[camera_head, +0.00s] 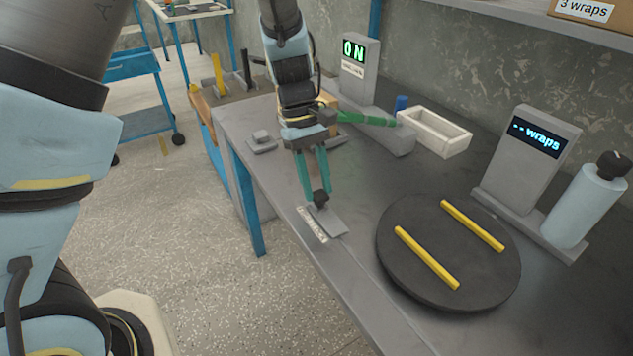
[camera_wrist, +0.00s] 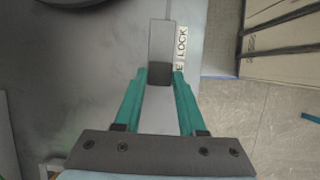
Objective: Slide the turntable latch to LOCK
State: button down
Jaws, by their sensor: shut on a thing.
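The turntable latch is a small grey plate (camera_head: 328,221) with a dark knob (camera_head: 320,198) at the table's front edge, left of the round dark turntable (camera_head: 395,262). My gripper (camera_head: 316,188) points down with its green fingers shut on the latch knob. In the wrist view the knob (camera_wrist: 160,71) sits between the fingertips (camera_wrist: 160,76). A white label (camera_wrist: 181,45) beside the plate reads LOCK above the knob's level. Only an E of the other word shows beside the knob; the right finger hides the rest.
Two yellow bars (camera_head: 427,258) lie on the turntable. Behind it stand a "-- wraps" display (camera_head: 530,158) and a bottle (camera_head: 583,207). A white tray (camera_head: 434,133), a green-handled tool (camera_head: 367,119) and an ON display (camera_head: 357,70) are farther back.

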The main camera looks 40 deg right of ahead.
aim_at(331, 221)
jog(key=shift+s, duration=0.1)
dwell(0.5)
jog(key=s+p, duration=0.1)
jog(key=s, duration=0.4)
jog(key=shift+s+a, duration=0.1)
jog(key=shift+a, duration=0.05)
jog(key=shift+c, duration=2.4)
grip_release()
jog(key=b+v, duration=0.1)
jog(key=v, duration=0.9)
jog(key=shift+r, duration=0.4)
